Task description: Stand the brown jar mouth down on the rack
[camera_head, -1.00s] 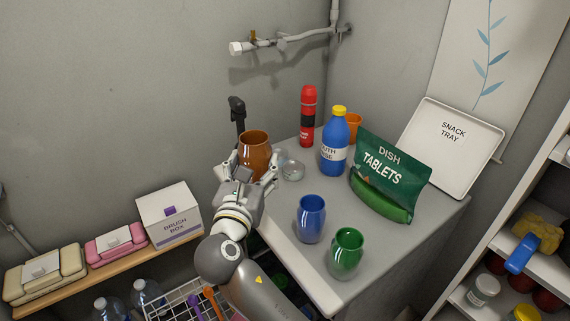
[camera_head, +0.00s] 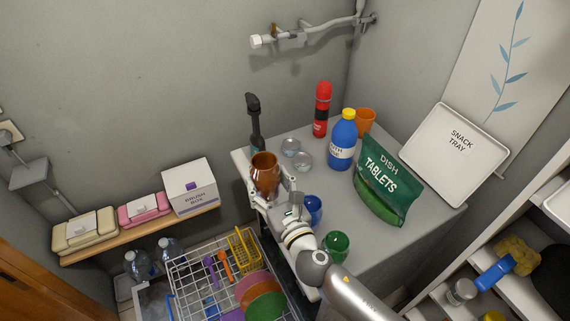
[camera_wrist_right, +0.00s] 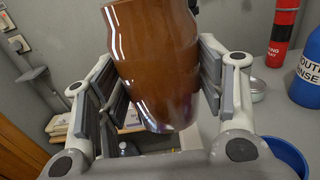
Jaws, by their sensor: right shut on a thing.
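The brown jar (camera_head: 265,176) is glossy and rounded, with its open mouth facing upward in the head view. My right gripper (camera_head: 270,190) is shut on the jar's sides, near the left edge of the counter. In the right wrist view the jar (camera_wrist_right: 155,60) sits tilted between the finger pads. The white wire rack (camera_head: 190,262) is low at the lower left of the head view, below and left of the gripper, apart from the jar. My left gripper is not in view.
The rack holds coloured plates (camera_head: 264,304), utensils and a yellow basket (camera_head: 243,248). On the counter (camera_head: 385,240) stand blue (camera_head: 313,207) and green (camera_head: 336,245) jars, a blue bottle (camera_head: 342,140), a red can (camera_head: 322,108) and glass jars. A shelf with boxes (camera_head: 190,187) lies left.

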